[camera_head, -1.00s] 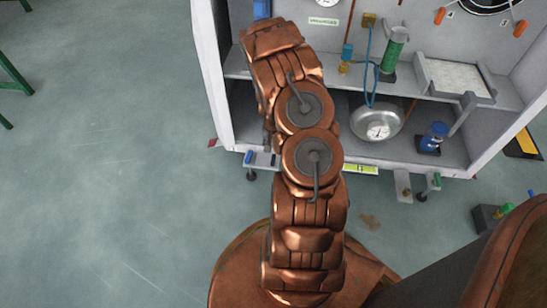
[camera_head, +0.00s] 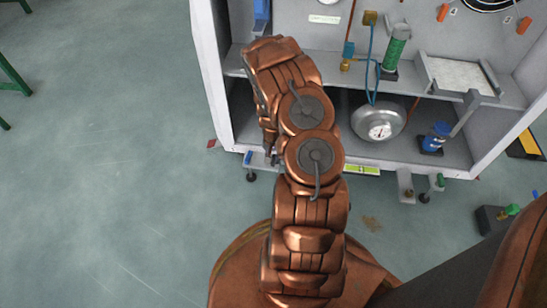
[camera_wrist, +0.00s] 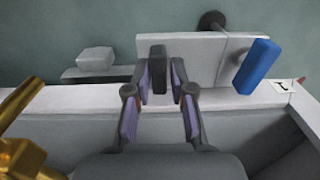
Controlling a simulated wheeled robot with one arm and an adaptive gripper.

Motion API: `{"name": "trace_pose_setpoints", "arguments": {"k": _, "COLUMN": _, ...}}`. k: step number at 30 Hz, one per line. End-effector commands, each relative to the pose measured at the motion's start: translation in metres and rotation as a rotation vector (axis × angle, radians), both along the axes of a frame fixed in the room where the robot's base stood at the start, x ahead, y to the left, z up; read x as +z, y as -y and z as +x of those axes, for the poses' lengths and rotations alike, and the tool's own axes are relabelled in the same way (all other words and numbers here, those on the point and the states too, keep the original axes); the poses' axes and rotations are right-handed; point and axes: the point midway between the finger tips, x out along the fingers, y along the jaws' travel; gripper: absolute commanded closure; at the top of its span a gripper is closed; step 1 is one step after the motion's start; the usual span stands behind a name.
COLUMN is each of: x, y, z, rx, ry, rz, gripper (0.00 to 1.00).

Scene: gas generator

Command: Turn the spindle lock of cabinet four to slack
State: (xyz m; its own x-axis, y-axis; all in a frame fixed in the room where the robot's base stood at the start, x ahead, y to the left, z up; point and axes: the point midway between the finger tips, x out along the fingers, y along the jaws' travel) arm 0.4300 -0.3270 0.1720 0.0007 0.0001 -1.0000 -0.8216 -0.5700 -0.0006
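A small dark grey upright block (camera_wrist: 158,75), possibly the spindle lock's handle, stands at a pale plate (camera_wrist: 200,62) on the cabinet's front edge in the wrist view. My gripper (camera_wrist: 160,72) has one finger on each side of this block, with narrow gaps appearing between fingers and block. A blue handle (camera_wrist: 258,66) is on the plate to the right of the fingers. In the head view, the blue handle (camera_head: 248,158) is at the cabinet's lower left front, and my arm hides most of the gripper and the block.
The white cabinet (camera_head: 216,95) holds a round metal vessel with a dial (camera_head: 378,122) and a blue bottle (camera_head: 435,136). A green-handled bracket (camera_head: 438,182) is at its lower right front. A brass part (camera_wrist: 25,120) is at the wrist view's left. Open floor lies left.

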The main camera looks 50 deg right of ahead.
Motion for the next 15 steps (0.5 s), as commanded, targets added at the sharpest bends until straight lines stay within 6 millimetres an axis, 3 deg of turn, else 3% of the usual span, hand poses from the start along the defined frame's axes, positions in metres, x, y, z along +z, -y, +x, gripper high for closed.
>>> {"name": "trace_pose_setpoints", "arguments": {"k": 6, "x": 0.0001, "y": -0.0003, "z": 0.0004, "rx": 0.0, "ry": 0.0, "rz": 0.0, "gripper": 1.0}}
{"name": "trace_pose_setpoints", "arguments": {"k": 15, "x": 0.0005, "y": -0.0012, "z": 0.001, "rx": 0.008, "ry": 0.0, "rz": 0.001, "gripper": 1.0}}
